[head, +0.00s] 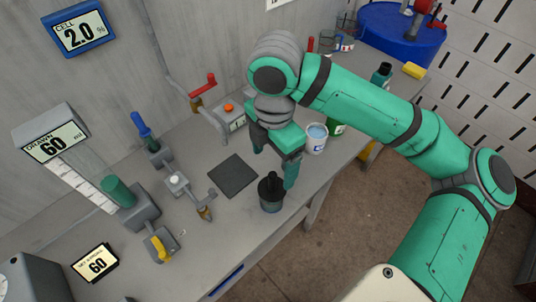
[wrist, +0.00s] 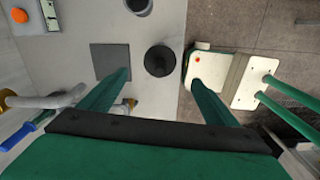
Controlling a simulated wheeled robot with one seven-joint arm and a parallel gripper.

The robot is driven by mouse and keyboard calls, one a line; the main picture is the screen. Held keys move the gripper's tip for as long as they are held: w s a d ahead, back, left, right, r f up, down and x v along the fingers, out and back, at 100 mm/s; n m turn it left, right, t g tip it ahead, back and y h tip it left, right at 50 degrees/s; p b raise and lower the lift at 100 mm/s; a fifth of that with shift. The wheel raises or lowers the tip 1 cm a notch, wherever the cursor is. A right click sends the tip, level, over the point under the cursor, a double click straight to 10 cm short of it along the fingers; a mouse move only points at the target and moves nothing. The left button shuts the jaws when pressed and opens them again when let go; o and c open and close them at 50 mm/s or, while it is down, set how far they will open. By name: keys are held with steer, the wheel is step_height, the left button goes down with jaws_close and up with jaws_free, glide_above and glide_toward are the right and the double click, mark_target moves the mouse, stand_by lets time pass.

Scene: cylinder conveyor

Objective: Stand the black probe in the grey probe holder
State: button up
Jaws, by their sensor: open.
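A black-topped upright cylinder with a narrow knob and a greyish lower body (head: 270,193) stands near the table's front edge. I cannot tell whether it is the black probe or a capped jar. It also shows from above in the wrist view (wrist: 160,61). My gripper (head: 275,165) is open and empty, pointing down just behind and above this cylinder. In the wrist view the cylinder appears ahead, between the lines of my two fingers (wrist: 159,80). A small grey block (head: 160,156) under a tilted blue handle may be the probe holder; I cannot be sure.
A dark square pad (head: 233,175) lies left of my gripper. A white tub (head: 316,138) and a green bottle (head: 336,128) stand to the right. Valves, a yellow handle (head: 160,247) and a display (head: 96,262) crowd the left. Bare table lies around the pad.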

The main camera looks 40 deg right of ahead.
mark_target(272, 183)
step_height(272, 183, down, 10)
steer(key=shift+s, duration=0.1)
steer(key=shift+f, duration=0.25)
steer(key=shift+c, duration=0.2)
steer(key=shift+r, duration=0.1)
steer(key=c, duration=1.2)
